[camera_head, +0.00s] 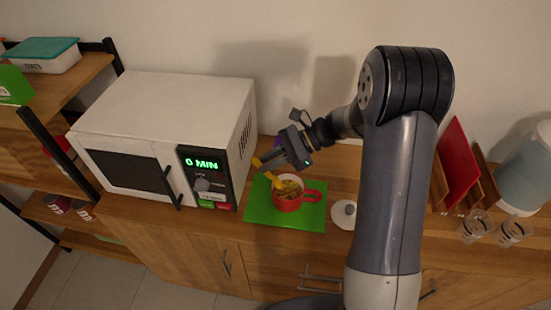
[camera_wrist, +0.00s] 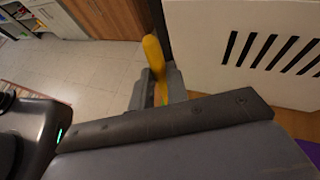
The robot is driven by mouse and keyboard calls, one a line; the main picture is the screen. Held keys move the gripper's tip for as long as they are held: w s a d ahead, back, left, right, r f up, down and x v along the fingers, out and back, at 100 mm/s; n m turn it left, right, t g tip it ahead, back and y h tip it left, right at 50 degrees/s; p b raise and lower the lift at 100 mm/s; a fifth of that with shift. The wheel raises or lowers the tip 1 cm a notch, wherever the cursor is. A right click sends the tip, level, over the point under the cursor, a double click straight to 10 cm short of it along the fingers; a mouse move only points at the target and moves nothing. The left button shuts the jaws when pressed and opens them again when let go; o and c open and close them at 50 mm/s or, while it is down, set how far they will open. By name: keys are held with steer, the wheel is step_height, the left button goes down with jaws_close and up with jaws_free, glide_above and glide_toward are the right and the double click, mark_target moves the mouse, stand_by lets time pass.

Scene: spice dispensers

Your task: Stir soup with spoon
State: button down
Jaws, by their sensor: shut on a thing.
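A red mug (camera_head: 292,198) of soup with yellowish pieces stands on a green mat (camera_head: 257,211) on the wooden counter. My gripper (camera_head: 268,163) is above the mug's left rim, tilted down to the left, and shut on a yellow spoon (camera_head: 279,181). The spoon slants, with its handle end up and left of the gripper and its lower part reaching down to the mug. Its bowl end is hidden in or behind the mug. In the wrist view the yellow handle (camera_wrist: 153,55) sticks out between the gripper fingers (camera_wrist: 160,88).
A white microwave (camera_head: 160,135) reading "0 MIN" stands close left of my gripper. A round white lid-like thing (camera_head: 343,214) lies right of the mat. Glasses (camera_head: 475,227), a red board (camera_head: 459,160) and a pitcher (camera_head: 527,170) stand farther right.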

mark_target(276, 178)
steer(key=d+f+b, duration=0.1)
steer(key=f, duration=0.1)
steer(key=d+f+b, duration=0.1)
steer(key=f, duration=0.1)
steer(key=w+d+f+b, duration=0.1)
steer(key=f, duration=0.2)
steer(key=shift+d+b, duration=0.1)
steer(key=shift+b, duration=0.2)
steer(key=shift+w+d+f, duration=0.1)
steer(key=shift+d, duration=0.05)
steer(key=shift+w, duration=0.1)
